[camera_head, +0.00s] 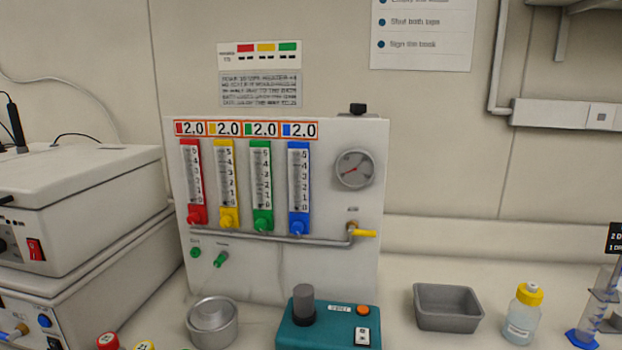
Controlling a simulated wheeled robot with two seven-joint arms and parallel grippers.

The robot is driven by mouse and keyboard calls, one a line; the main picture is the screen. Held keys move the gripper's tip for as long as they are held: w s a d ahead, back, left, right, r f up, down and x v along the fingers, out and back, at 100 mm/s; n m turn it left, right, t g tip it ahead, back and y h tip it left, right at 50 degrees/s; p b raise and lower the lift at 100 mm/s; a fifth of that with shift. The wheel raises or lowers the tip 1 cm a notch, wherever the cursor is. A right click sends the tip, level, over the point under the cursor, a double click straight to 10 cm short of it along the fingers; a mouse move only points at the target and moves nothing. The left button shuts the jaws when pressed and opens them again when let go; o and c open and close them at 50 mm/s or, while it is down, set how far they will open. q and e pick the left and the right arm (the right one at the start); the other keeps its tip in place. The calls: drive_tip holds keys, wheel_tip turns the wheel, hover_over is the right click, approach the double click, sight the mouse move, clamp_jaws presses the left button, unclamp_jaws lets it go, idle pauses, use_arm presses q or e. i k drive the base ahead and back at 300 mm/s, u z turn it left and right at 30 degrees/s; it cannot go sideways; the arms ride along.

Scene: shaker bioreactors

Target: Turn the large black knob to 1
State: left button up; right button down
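No gripper of mine is in view. No knob clearly marked with a 1 can be made out. A dark grey upright cylinder on a black base (303,304) stands on a teal box (325,335) at the bottom middle; I cannot tell if it is a knob. A small black knob-like part (358,108) sits on top of the white gas panel (340,220). A dark round knob (3,245) is partly cut off at the left edge, on the front of the upper white instrument (75,205), beside a red switch (35,249).
The panel bears red, yellow, green and blue flow tubes (298,190), a round gauge (354,169) and a yellow lever (364,233). A metal pot (212,323), a grey tray (447,307) and a yellow-capped bottle (524,315) stand on the bench. Bench between teal box and tray is clear.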

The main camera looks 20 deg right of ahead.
sight(356, 108)
drive_tip(key=z, duration=1.65)
drive_tip(key=k, duration=0.35)
drive_tip(key=u, duration=0.65)
drive_tip(key=i, duration=0.3)
drive_tip(key=z, duration=0.05)
